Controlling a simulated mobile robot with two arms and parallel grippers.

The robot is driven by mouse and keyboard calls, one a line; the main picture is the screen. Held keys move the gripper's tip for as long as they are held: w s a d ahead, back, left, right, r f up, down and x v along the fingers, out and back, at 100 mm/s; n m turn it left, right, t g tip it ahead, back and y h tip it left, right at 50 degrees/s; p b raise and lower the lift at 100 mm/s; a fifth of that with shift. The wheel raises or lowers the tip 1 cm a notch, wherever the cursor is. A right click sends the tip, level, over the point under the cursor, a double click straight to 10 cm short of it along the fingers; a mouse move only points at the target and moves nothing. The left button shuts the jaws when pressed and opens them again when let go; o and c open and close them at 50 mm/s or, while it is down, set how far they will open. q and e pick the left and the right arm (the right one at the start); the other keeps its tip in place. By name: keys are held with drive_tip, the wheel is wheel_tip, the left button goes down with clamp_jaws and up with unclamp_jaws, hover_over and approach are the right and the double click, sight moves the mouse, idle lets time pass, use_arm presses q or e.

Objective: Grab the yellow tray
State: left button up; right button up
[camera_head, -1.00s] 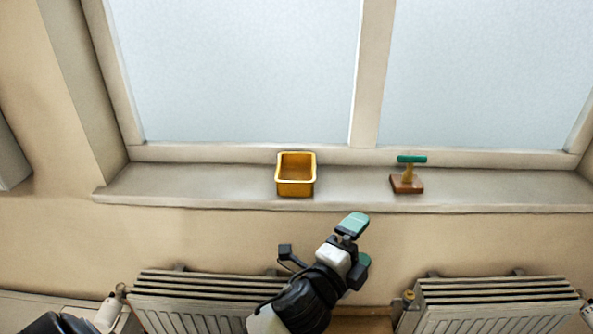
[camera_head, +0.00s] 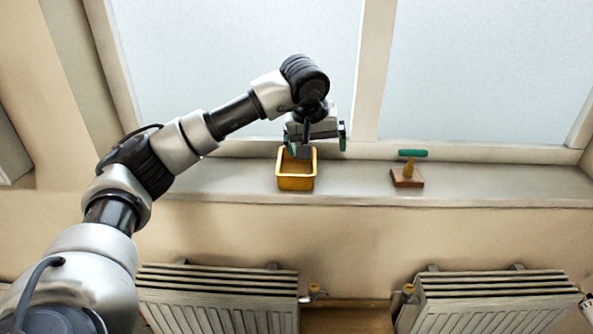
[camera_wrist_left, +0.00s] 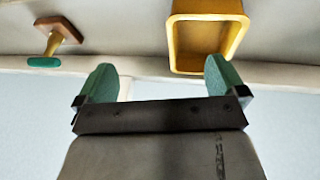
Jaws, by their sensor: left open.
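The yellow tray (camera_head: 296,184) is a small open box and looks empty. In the left wrist view the tray (camera_wrist_left: 187,63) lies beyond the right finger of my open gripper (camera_wrist_left: 163,82), not between the fingers. I cannot tell whether that finger touches it. My right gripper is not in view.
An object with a brown base (camera_head: 407,180) and a green handle (camera_head: 413,153) stands on the sill to the right. The window frame (camera_head: 450,153) rises close behind. The sill between tray and object is clear. Radiators (camera_head: 215,290) are below.

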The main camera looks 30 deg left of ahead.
use_arm(q)
drive_tip(key=a+r+y, duration=0.2)
drive_tip(key=a, duration=0.3)
drive_tip(key=p, duration=0.1)
approach(297, 170)
drive_tip(key=shift+w+a+r+g, duration=0.15)
drive_tip(key=shift+w+r+g, duration=0.15)
drive_tip(key=shift+w+r, duration=0.1)
drive_tip(key=shift+w+f, duration=0.1)
drive_tip(key=shift+f, duration=0.2)
drive_tip(key=p+x, duration=0.1)
drive_tip(key=x, duration=0.1)
drive_tip(key=p+x, duration=0.1)
drive_tip(key=x, duration=0.1)
drive_tip(key=shift+f+p, duration=0.4)
drive_tip(key=shift+f, duration=0.35)
drive_tip(key=shift+f, duration=0.25)
drive_tip(key=shift+c, duration=0.2)
